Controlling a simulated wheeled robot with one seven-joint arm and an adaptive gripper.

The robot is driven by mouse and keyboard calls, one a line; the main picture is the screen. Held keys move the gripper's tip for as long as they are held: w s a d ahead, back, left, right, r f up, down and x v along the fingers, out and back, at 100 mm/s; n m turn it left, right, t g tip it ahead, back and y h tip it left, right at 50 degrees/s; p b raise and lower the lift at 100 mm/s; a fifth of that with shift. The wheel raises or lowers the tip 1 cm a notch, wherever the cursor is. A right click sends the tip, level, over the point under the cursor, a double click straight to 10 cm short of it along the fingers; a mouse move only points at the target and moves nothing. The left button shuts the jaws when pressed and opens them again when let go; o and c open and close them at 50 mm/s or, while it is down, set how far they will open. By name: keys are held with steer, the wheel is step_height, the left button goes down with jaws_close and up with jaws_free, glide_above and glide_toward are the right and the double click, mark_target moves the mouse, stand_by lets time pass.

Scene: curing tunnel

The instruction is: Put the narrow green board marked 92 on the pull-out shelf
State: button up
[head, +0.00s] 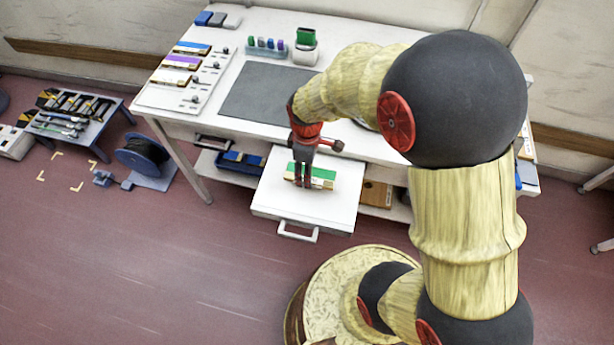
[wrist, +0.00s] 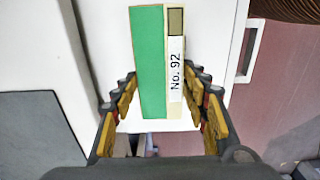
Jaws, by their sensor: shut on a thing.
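The narrow green board (head: 322,184) has a green face and a pale wooden edge strip. In the wrist view the board (wrist: 148,60) shows a white label reading No. 92. My gripper (head: 303,182) points down and is shut on the board, with fingers on both sides of it in the wrist view (wrist: 161,95). The white pull-out shelf (head: 272,196) is drawn out from under the table. The board is over the shelf, at or very close to its surface; I cannot tell whether it touches. The shelf's handle (head: 297,232) faces the floor side.
The white table (head: 345,148) stands above and behind the shelf, with a dark mat (head: 262,93) and a rack of boards (head: 158,98). A blue bin (head: 238,162) sits left under it. A cable reel (head: 142,152) and low stand (head: 75,125) are at left. The shelf is otherwise clear.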

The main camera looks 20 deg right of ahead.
steer(key=shift+f+b, duration=0.65)
steer(key=shift+f, duration=0.9)
steer(key=shift+f, duration=0.15)
steer(key=o, duration=1.1)
steer(key=shift+o, duration=0.3)
